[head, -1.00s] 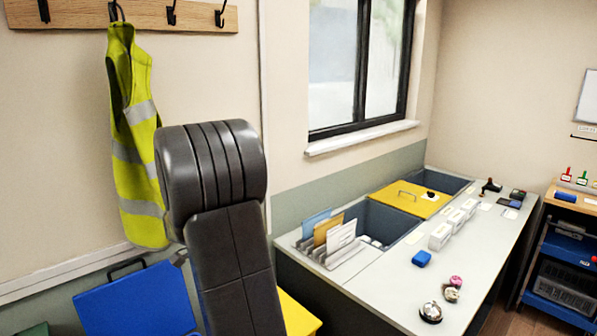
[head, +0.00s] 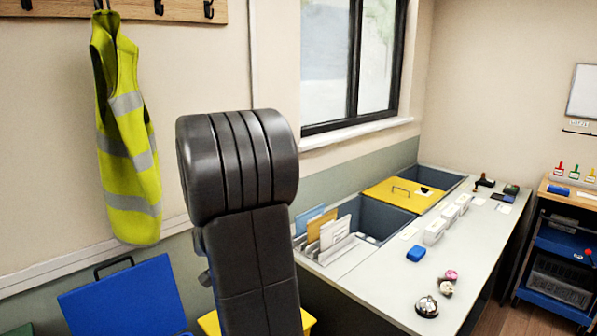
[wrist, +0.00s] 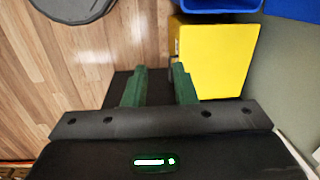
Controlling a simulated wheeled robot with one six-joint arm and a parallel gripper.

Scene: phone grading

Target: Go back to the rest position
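In the wrist view my gripper (wrist: 159,72) has its two green fingers apart, with nothing between them. Below it are the wood floor (wrist: 110,45) and a yellow box-like thing (wrist: 218,62) close to the right finger. In the head view my dark arm link stands upright in front of the wall, and my gripper is hidden.
A blue panel (head: 125,300) stands at lower left. A hi-vis vest (head: 128,130) hangs above. A shelf cart (head: 560,245) stands far right.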

